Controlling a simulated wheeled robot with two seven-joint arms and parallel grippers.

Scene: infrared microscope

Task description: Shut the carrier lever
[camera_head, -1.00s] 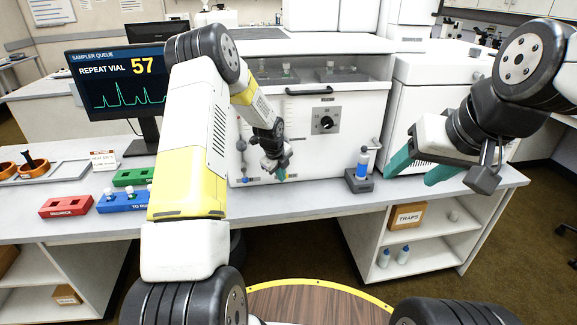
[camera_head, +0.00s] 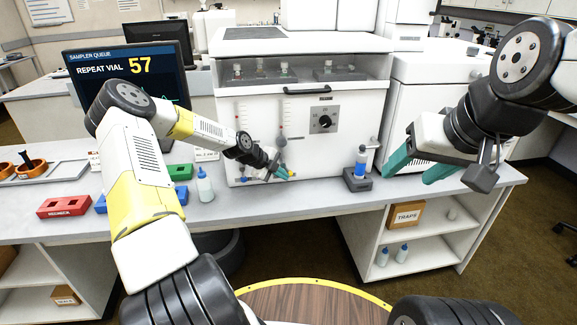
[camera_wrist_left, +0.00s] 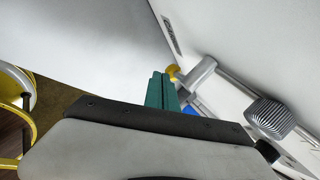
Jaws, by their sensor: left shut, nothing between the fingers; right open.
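My left gripper (camera_head: 284,173) is shut and empty, low at the front of the white instrument (camera_head: 345,150). In the left wrist view its teal fingers (camera_wrist_left: 161,90) lie together. A small yellow-ended fitting (camera_wrist_left: 173,72) is just right of the fingertips; I cannot tell if they touch. It also shows as a yellow spot in the head view (camera_head: 291,173). A silver stem (camera_wrist_left: 196,74) and a blue part (camera_wrist_left: 190,111) are beside it. I cannot tell for sure which of these is the carrier lever, or its position. My right gripper (camera_head: 418,167) is open and empty at the right.
A ribbed grey knob (camera_wrist_left: 270,115) sits along the panel. A blue-labelled vial in a dark holder (camera_head: 359,181) stands right of the left gripper. A white bottle (camera_head: 205,186) and a red rack (camera_head: 64,206) are to the left. The bench front between bottle and holder is clear.

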